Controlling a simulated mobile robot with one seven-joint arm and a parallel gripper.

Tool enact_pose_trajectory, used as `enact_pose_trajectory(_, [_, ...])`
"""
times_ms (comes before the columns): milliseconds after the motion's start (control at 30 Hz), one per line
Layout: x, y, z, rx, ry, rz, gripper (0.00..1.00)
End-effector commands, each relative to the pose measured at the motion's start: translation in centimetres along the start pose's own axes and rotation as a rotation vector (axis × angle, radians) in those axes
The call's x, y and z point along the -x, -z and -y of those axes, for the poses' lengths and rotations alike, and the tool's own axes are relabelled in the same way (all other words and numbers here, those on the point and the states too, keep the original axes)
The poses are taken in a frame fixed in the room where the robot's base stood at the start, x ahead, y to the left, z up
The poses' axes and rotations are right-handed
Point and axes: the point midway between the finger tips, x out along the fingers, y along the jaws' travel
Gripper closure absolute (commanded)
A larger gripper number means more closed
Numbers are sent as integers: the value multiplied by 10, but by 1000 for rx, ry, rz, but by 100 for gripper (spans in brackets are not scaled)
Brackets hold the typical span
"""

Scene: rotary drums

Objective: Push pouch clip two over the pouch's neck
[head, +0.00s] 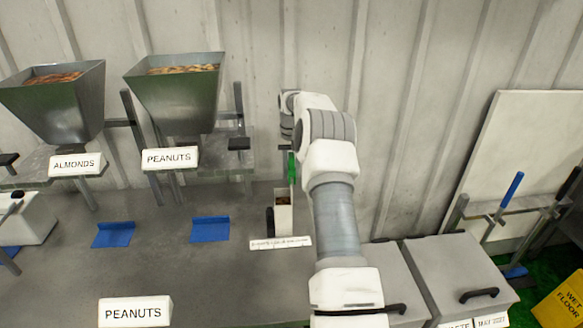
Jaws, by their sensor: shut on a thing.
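My gripper (290,151) is at the end of my arm in the middle of the head view, small and partly hidden by my wrist. It is shut on a narrow green thing (291,170), which looks like the pouch clip and hangs upright. Just below it stands a pale, upright, open-topped holder or pouch (284,220) with brown contents showing at its top. The green clip's lower end appears just above this opening; I cannot tell whether they touch. The pouch's neck cannot be made out clearly.
A white label (280,243) stands before the pale holder. Hoppers of almonds (52,105) and peanuts (178,100) stand at left. Blue plates (210,229) lie on the grey table (160,265). Grey lidded bins (455,270) stand at right, beside a yellow wet-floor sign (562,300).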

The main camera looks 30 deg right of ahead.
Motion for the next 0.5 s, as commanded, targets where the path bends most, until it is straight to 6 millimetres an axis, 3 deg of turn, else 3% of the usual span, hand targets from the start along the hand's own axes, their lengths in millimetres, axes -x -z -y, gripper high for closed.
enact_pose_trajectory(500, [-28,0,0,0,1,1,100])
